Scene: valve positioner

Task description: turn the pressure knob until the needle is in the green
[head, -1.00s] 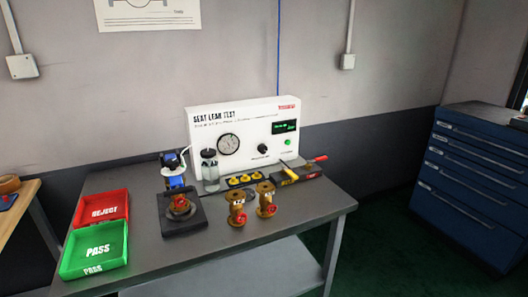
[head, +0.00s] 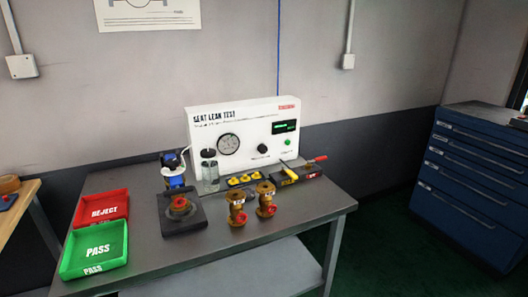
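The white seat leak test panel (head: 200,131) stands at the back of the grey table. Its round gauge (head: 228,144) is on the left of the panel face; the needle and any green band are too small to read. The black pressure knob (head: 263,149) is right of the gauge, below a small green-lit display (head: 284,127). A green button or lamp (head: 288,142) is to the right of the knob. Neither of my grippers shows in the head view.
Two brass valves (head: 237,204) with red handles stand at the table's front. Another brass valve (head: 180,205) sits on a dark fixture (head: 188,224). A clear jar (head: 210,176), yellow caps (head: 235,181) and a tool tray (head: 307,179) line the panel's foot. Red reject (head: 82,222) and green pass (head: 72,269) trays lie left.

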